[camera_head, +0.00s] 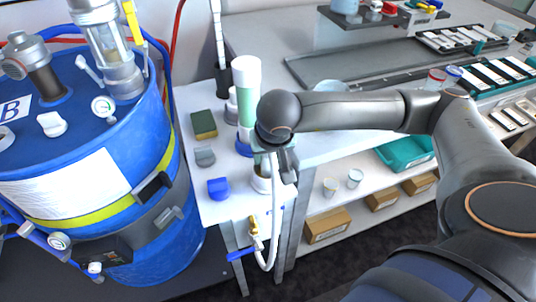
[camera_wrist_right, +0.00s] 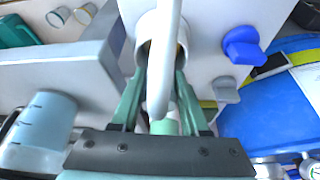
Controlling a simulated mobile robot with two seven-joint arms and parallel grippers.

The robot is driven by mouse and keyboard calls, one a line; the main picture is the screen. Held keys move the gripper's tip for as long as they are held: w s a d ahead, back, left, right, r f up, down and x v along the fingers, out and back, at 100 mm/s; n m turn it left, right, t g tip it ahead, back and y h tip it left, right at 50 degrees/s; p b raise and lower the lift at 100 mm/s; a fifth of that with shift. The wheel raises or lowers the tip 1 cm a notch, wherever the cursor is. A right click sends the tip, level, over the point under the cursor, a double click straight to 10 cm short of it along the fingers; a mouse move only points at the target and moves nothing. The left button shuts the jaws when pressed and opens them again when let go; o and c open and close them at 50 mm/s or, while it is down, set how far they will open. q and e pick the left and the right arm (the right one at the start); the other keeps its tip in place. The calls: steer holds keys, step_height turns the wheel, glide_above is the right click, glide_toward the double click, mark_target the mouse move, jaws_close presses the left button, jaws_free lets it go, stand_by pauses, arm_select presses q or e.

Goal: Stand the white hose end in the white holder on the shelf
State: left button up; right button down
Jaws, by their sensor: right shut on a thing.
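The white hose (camera_head: 276,215) hangs in a loop over the shelf's front edge. In the right wrist view the hose (camera_wrist_right: 160,75) runs down between the green fingers of my right gripper (camera_wrist_right: 158,103), which is shut on it. In the head view my right gripper (camera_head: 268,158) is just above the white holder (camera_head: 262,183), and my wrist partly hides it. The round holder (camera_wrist_right: 149,29) stands behind the hose in the wrist view, its opening partly covered. I cannot tell whether the hose end is inside it. My left gripper is not in view.
A tall white-and-green cylinder (camera_head: 246,95) stands just behind the gripper. A blue piece (camera_head: 218,188), a grey piece (camera_head: 205,157) and a green-yellow sponge (camera_head: 204,124) lie to the left on the shelf. A large blue drum (camera_head: 135,235) stands further left.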

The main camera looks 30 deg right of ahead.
steer(key=shift+b, duration=0.55)
stand_by(0.9)
steer(key=shift+f+b, duration=0.5)
steer(key=shift+b, duration=0.1)
steer(key=c, duration=0.7)
jaws_free()
steer(key=p+v, duration=0.6)
steer(key=v, duration=0.5)
steer(key=shift+s, duration=0.1)
stand_by(0.3)
